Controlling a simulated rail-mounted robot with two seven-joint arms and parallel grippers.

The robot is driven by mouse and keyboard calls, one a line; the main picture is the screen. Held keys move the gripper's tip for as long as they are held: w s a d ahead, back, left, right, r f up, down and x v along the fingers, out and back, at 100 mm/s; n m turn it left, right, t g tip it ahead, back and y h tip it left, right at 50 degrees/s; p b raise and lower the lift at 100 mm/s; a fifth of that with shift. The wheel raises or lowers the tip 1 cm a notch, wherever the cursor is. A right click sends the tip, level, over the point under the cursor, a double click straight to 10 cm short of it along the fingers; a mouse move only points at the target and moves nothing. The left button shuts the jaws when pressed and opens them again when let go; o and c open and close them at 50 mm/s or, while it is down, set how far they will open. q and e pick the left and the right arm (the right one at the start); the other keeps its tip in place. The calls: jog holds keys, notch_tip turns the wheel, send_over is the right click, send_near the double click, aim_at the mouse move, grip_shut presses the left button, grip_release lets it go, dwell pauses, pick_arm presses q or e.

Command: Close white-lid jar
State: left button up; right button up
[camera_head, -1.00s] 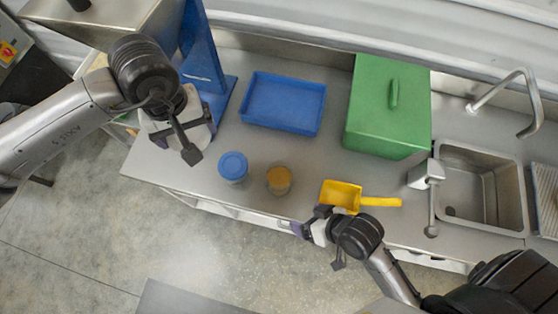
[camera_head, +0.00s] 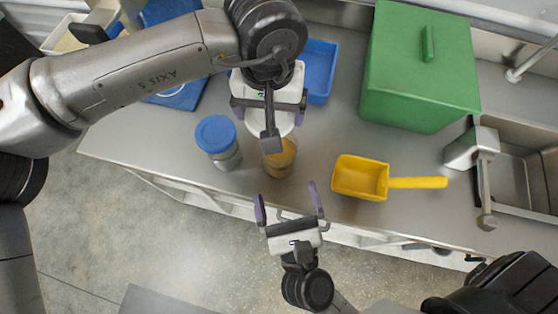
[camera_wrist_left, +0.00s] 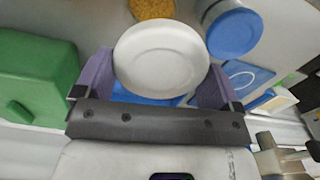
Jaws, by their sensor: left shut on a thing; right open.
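The open jar (camera_head: 284,160) with orange-yellow contents stands near the counter's front edge. It also shows at the top of the left wrist view (camera_wrist_left: 152,8). My left gripper (camera_head: 268,112) is shut on the round white lid (camera_wrist_left: 162,58), held between its purple fingers. In the head view the lid (camera_head: 286,125) shows partly below the gripper, close to the jar's back rim; whether they touch I cannot tell. Part of the jar is hidden by my left gripper. My right gripper (camera_head: 289,202) is open and empty, in front of the jar near the counter's edge.
A blue-lid jar (camera_head: 217,140) stands just left of the open jar. A yellow scoop (camera_head: 362,178) lies to the right. A blue tray (camera_head: 320,70) and a green box (camera_head: 415,85) are behind. The sink (camera_head: 535,180) is at the right.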

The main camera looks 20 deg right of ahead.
pick_arm(q)
jog(key=shift+s+d+f+m+b, duration=0.3)
jog(key=shift+s+d+f+b, duration=0.15)
jog(key=shift+d+f+b, duration=0.2)
pick_arm(e)
jog(key=f+m, duration=0.1)
jog(key=f+m+g, duration=0.1)
jog(key=f+m+g+h, duration=0.1)
jog(key=f, duration=0.1)
jog(key=shift+s, duration=0.25)
jog(key=shift+w+d, duration=0.1)
jog(key=x, duration=1.1)
jog(key=shift+w+d+f, duration=0.1)
jog(key=shift+w+d, duration=0.05)
jog(key=shift+w, duration=0.25)
jog(key=shift+c, duration=0.5)
jog(key=c, duration=1)
pick_arm(q)
jog(key=shift+f, duration=2.55)
pick_arm(e)
jog(key=shift+c, duration=0.2)
